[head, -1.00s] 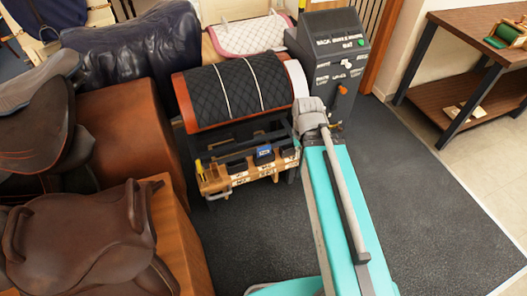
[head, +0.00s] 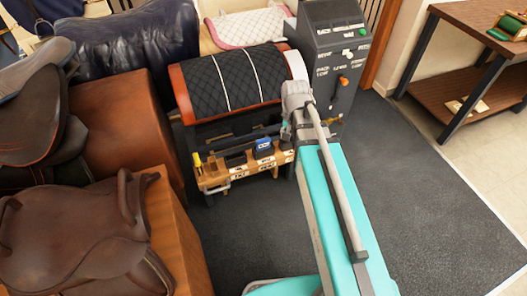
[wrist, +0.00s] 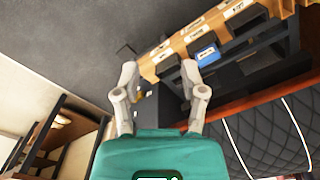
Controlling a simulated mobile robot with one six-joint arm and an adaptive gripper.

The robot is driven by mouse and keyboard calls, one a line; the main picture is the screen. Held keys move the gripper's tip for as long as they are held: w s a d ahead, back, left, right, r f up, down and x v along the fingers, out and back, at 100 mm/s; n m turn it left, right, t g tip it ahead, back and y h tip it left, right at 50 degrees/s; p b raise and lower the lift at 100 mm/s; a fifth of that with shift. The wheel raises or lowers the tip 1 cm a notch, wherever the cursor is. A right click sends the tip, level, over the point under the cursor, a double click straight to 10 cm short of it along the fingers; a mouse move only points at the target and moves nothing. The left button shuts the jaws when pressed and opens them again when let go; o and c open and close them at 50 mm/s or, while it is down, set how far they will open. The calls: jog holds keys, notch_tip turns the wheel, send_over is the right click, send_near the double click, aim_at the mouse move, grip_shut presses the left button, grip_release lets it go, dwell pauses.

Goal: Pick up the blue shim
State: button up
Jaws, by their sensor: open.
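The blue shim (head: 264,145) sits in the wooden tool rack (head: 215,182) below the padded roll, in the head view. It shows again in the wrist view as a small blue block (wrist: 208,56) with a white label, in a slot of the rack. My gripper (wrist: 162,84) is open and empty in the wrist view, with its fingers apart and the shim just beyond the right fingertip. In the head view my arm reaches to the rack's right end, and the fingertips are hard to make out there.
A black quilted pad (head: 235,82) covers the roll above the rack. A grey control box (head: 335,55) stands at right behind my arm. Brown saddles (head: 75,235) on wooden blocks fill the left. Dark floor (head: 430,190) on the right is clear.

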aim_at(263, 139)
jog(key=w+a+f+m+b, duration=0.3)
jog(key=w+f+m+b, duration=0.2)
jog(key=w, duration=0.5)
jog(key=w+a+f+m+b, duration=0.4)
jog(key=w+f+m+b, duration=0.2)
jog(key=w, duration=0.3)
jog(key=shift+w+a+f, duration=0.3)
jog(key=shift+w+f, duration=0.05)
jog(key=shift+f, duration=0.3)
jog(key=shift+f, duration=0.2)
notch_tip(263, 139, down, 8)
jog(key=b, duration=0.8)
jog(key=shift+f+b, duration=0.15)
jog(key=shift+b, duration=0.2)
jog(key=shift+f+b, duration=2.6)
grip_shut()
